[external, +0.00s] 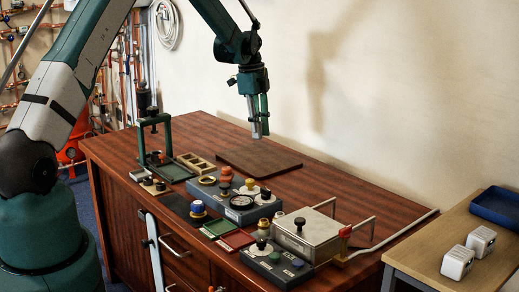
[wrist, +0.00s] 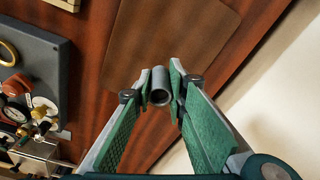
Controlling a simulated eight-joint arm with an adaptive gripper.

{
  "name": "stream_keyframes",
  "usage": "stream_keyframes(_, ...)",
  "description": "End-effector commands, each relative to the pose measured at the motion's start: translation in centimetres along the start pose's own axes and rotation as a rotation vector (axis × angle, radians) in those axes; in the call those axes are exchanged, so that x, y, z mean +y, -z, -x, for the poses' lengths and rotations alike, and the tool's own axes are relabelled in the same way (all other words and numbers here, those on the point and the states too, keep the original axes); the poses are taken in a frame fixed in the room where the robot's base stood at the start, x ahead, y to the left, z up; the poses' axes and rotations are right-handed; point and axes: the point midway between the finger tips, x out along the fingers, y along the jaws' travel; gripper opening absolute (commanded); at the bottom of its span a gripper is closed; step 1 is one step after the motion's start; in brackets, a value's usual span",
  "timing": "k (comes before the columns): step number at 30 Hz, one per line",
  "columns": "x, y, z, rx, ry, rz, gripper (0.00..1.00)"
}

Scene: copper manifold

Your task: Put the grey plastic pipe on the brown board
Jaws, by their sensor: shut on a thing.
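The grey plastic pipe (wrist: 160,83) is held between the fingertips of my gripper (wrist: 160,92) in the wrist view, with its open round end facing the camera. In the external view my gripper (external: 261,119) points down and is shut on the pipe (external: 257,130), which hangs roughly upright. The brown board (external: 260,160) lies flat on the cabinet top. The pipe's lower end appears above or near the board's back edge; the exact gap cannot be told. In the wrist view the board (wrist: 180,35) shows beyond the pipe.
A grey panel with knobs and a gauge (external: 240,204) stands in front of the board. A green press stand (external: 155,135) is to the left. A metal box with a black knob (external: 305,233) is at the front right. The wall rises behind the cabinet.

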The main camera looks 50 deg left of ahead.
Motion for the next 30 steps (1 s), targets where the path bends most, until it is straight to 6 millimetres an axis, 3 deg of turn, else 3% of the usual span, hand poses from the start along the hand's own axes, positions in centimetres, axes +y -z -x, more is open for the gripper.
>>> stream_keyframes(6, 0.0, -0.3, -2.8, 0.0, 0.0, 0.0, 0.08)
stream_keyframes(20, -0.1, -0.4, -3.4, 0.0, 0.0, 0.0, 0.08)
stream_keyframes(30, -0.1, -0.8, -6.5, 0.0, 0.0, 0.0, 0.08)
